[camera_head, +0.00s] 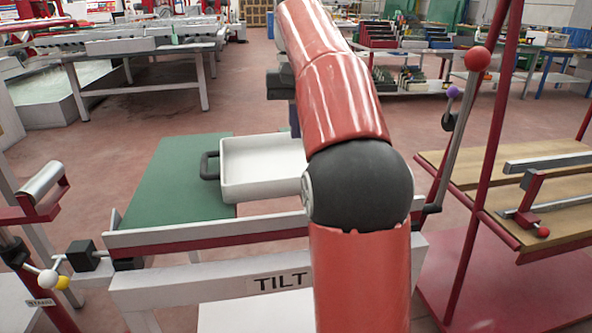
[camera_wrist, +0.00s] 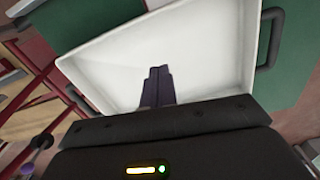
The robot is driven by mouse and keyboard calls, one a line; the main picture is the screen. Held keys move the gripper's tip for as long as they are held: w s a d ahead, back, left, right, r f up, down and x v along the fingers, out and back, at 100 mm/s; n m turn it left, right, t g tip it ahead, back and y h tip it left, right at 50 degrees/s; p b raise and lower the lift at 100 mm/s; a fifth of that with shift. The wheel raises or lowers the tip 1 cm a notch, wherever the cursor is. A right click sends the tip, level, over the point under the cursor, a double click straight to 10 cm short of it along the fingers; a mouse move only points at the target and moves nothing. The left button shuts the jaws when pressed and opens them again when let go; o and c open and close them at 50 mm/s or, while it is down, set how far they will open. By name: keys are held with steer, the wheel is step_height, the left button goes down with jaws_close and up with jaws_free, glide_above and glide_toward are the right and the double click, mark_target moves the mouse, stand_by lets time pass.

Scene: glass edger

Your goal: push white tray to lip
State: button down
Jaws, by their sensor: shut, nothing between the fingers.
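The white tray (camera_head: 258,160) lies on the green table top (camera_head: 175,185), with a dark handle (camera_head: 208,166) on its left side. My arm hides its right end. A raised red and white lip (camera_head: 200,236) runs along the table's near edge, with a strip of green between it and the tray. In the wrist view the tray (camera_wrist: 212,45) fills the middle, with a dark handle (camera_wrist: 270,52) at the right. My gripper (camera_wrist: 158,72) is shut and empty, its fingers over the tray's inside. I cannot tell whether they touch it. My arm hides the gripper in the head view.
A beam marked TILT (camera_head: 280,283) crosses below the lip. A red-ball lever (camera_head: 477,59) and red frame posts stand at the right, beside wooden shelves (camera_head: 520,180). A roller on a red bracket (camera_head: 42,184) is at the left. Open floor lies beyond the table.

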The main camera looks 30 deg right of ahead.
step_height(320, 180, down, 9)
steer(key=shift+r+b, duration=0.2)
steer(key=shift+b, duration=0.7)
steer(key=s, duration=0.1)
steer(key=s+a, duration=0.1)
steer(key=s, duration=0.1)
steer(key=shift+a+f, duration=0.1)
steer(key=shift+s+a, duration=0.15)
steer(key=shift+s, duration=0.25)
steer(key=shift+s+a, duration=0.15)
steer(key=shift+s, duration=0.15)
steer(key=s+a, duration=0.1)
steer(key=s, duration=0.3)
steer(key=s+a, duration=0.1)
steer(key=s, duration=0.2)
steer(key=shift+a+b, duration=0.35)
steer(key=shift+b, duration=0.05)
